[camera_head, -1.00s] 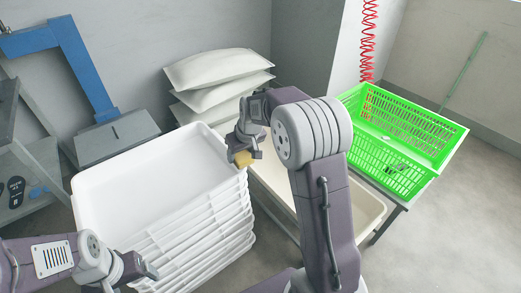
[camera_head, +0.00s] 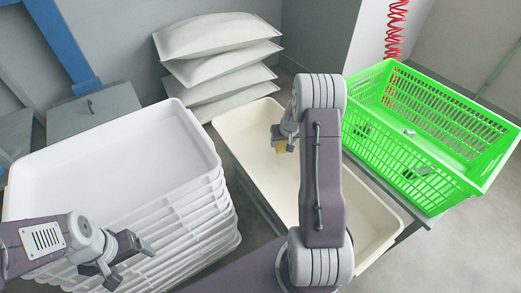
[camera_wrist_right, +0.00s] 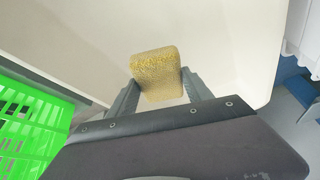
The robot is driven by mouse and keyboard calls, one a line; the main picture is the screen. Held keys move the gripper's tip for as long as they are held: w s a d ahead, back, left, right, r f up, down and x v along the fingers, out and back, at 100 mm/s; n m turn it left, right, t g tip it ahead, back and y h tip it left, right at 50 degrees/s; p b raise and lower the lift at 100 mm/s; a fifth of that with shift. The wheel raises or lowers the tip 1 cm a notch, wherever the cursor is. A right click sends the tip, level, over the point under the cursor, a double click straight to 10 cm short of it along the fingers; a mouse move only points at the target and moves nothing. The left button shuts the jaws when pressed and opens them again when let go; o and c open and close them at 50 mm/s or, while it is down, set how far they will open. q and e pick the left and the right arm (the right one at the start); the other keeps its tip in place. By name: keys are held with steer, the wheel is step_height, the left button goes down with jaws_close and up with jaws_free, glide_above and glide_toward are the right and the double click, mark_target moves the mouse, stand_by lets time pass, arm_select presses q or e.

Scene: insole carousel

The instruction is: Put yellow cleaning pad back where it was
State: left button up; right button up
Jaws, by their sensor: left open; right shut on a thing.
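The yellow cleaning pad (camera_wrist_right: 157,72) is between the fingers of my right gripper (camera_wrist_right: 158,92), which is shut on it. In the head view the pad (camera_head: 281,146) shows small below my right gripper (camera_head: 285,138), over the cream tub (camera_head: 247,125). The pad appears held above the tub's floor; how high I cannot tell. My right arm hides part of the tub. My left gripper (camera_head: 126,262) is open and empty, in front of the stack of white trays (camera_head: 200,205).
A green basket (camera_head: 440,130) stands to the right of the tub, with small items inside. White sacks (camera_head: 218,50) are piled behind the tub. The top white tray (camera_head: 110,150) looks empty. A red coiled hose (camera_head: 397,28) hangs at the back.

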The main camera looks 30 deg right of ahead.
steer(key=b, duration=0.5)
glide_toward(260, 147)
steer(key=shift+w+d+f, duration=0.55)
steer(key=shift+w+f, duration=0.2)
steer(key=shift+w+a, duration=0.15)
steer(key=shift+w, duration=0.25)
step_height(260, 147, down, 4)
steer(key=shift+f+b, duration=0.15)
steer(key=shift+b, duration=1.05)
steer(key=shift+r, duration=0.2)
steer(key=shift+f, duration=0.2)
steer(key=o, duration=1.3)
steer(key=shift+r, duration=0.15)
